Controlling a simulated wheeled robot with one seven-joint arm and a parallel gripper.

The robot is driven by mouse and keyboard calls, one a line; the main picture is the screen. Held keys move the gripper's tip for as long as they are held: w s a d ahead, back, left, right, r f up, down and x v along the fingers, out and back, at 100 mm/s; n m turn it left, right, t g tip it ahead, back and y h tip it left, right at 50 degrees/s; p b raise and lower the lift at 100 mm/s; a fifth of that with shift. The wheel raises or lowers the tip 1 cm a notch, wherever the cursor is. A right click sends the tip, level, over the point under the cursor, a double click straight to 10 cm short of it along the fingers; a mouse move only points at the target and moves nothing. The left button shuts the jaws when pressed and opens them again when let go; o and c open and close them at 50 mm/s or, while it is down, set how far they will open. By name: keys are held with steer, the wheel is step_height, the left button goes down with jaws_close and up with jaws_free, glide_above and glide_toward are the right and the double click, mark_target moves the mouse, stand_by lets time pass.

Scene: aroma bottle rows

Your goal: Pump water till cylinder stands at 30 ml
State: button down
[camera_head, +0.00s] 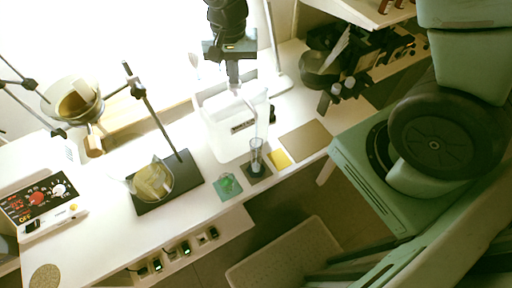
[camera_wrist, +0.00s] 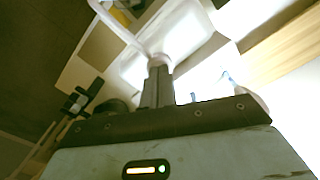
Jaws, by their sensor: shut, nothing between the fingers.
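My gripper (camera_head: 233,80) is shut, pointing down, right over the top of the jug. In the wrist view the shut fingers (camera_wrist: 157,85) meet the white pump head (camera_wrist: 158,61), whose spout curves up and left above the jug (camera_wrist: 183,38). I cannot tell how hard they touch.
A green mat with a small glass (camera_head: 228,185), a yellow pad (camera_head: 279,159) and a brown board (camera_head: 306,141) lie nearby. A stand with a round flask (camera_head: 153,182) is to the left. A control box (camera_head: 40,203) sits far left. Dark equipment (camera_head: 345,70) stands at the right.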

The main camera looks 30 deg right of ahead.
steer(key=shift+f+b, duration=0.4)
steer(key=shift+f, duration=0.15)
steer(key=shift+r+p, duration=1.25)
steer(key=shift+r, duration=0.25)
steer(key=shift+f+b, duration=0.85)
steer(key=shift+f, duration=0.25)
steer(key=shift+r+p, duration=0.9)
steer(key=shift+r, duration=0.25)
step_height(320, 180, up, 6)
steer(key=p, duration=0.5)
stand_by(0.3)
stand_by(0.4)
